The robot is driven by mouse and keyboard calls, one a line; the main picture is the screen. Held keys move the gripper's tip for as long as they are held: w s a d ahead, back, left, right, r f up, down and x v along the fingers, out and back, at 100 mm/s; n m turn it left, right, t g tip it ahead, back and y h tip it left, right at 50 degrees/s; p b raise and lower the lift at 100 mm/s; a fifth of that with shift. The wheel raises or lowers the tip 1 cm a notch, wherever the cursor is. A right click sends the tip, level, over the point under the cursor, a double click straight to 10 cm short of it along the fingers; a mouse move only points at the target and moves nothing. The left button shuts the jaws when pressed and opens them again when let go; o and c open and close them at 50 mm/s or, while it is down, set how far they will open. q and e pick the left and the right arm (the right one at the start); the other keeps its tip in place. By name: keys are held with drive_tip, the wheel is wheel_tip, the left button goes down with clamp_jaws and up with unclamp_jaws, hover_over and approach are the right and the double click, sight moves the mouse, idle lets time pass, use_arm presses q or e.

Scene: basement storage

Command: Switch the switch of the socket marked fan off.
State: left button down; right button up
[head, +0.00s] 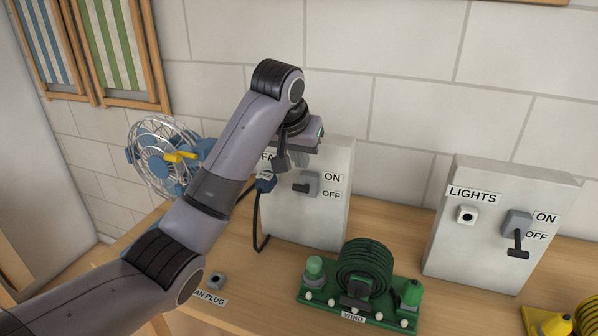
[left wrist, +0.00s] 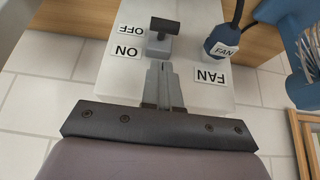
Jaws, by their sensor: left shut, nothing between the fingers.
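The fan panel (head: 333,225) is a pale upright board with a FAN label (left wrist: 210,77), partly hidden by my arm in the head view. Its grey switch (head: 311,183) has a dark lever sticking out beside the ON and OFF labels. The lever also shows in the left wrist view (left wrist: 165,26); I cannot tell for certain which label it is set to. A blue plug marked FAN (left wrist: 220,48) is at the panel. My left gripper (head: 281,162) is shut and empty, just above the switch, its fingertips (left wrist: 165,68) close to the switch base. My right gripper is not in view.
A blue fan (head: 158,165) stands to the left. A lights panel (head: 455,250) with its lever down stands to the right. A green winder (head: 362,275) sits in front of the fan panel, and a yellow item (head: 550,322) is at the lower right edge.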

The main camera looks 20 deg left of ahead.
sight(303, 185)
use_arm(q)
drive_tip(key=shift+s+f, duration=0.3)
drive_tip(key=shift+f, duration=0.55)
drive_tip(key=shift+s+f, duration=0.25)
drive_tip(key=shift+f, duration=0.55)
